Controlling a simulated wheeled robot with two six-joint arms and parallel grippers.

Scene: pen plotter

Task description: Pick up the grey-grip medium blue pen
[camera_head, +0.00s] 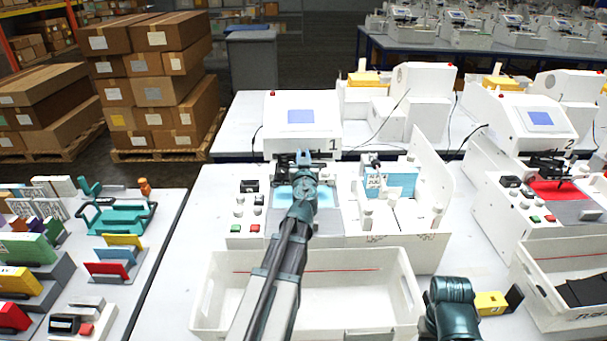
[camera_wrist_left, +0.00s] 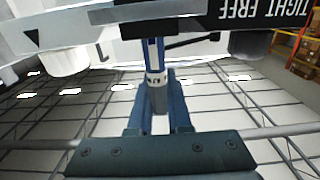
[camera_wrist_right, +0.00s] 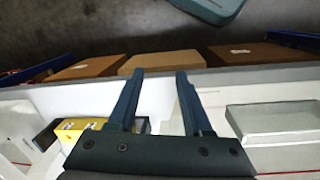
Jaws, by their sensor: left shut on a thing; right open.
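My left gripper (camera_wrist_left: 157,80) is shut on a slim pen (camera_wrist_left: 153,56) with a blue barrel and a grey, ringed lower part between the fingers. The pen's upper end reaches a black and white plate marked TIGHT FREE (camera_wrist_left: 270,14); whether it is clear of that plate I cannot tell. In the head view, the left gripper (camera_head: 304,162) is at the dark carriage of the plotter (camera_head: 303,133) marked 1, and the pen is too small to make out. My right gripper (camera_wrist_right: 158,88) is open and empty; in the head view only its arm shows.
A white open tray (camera_head: 210,290) stands in front of plotter 1, under my left arm. A white pen station with a blue block (camera_head: 398,182) stands to its right. A yellow block (camera_head: 491,303) lies near my right arm. A teal rack (camera_head: 118,216) is on the left table.

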